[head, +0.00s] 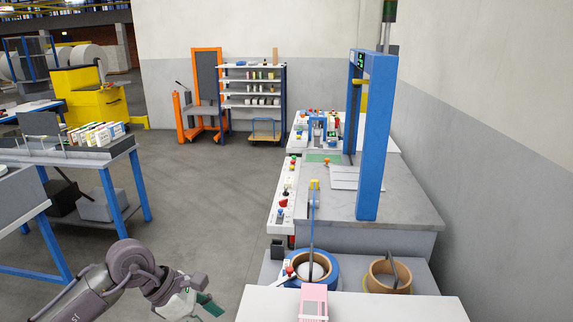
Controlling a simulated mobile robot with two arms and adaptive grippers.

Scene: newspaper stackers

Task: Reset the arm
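One of my arms comes in from the bottom left, so it is my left arm. Its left gripper (196,304) hangs low in front of the floor, at the bottom edge, just left of the white surface. A dark green piece shows at its tip. I cannot tell whether its fingers are open or shut, or whether the green piece is held. It is apart from the table and the machine as far as I can see. My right arm and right gripper are not in view.
A white surface (375,305) with a pink item (314,302) is at the bottom right. Behind it stands a strapping machine with a blue frame (376,135) and tape rolls (390,276). A blue-legged table (105,155) is at left. A shelf (252,95) stands behind. The middle floor is clear.

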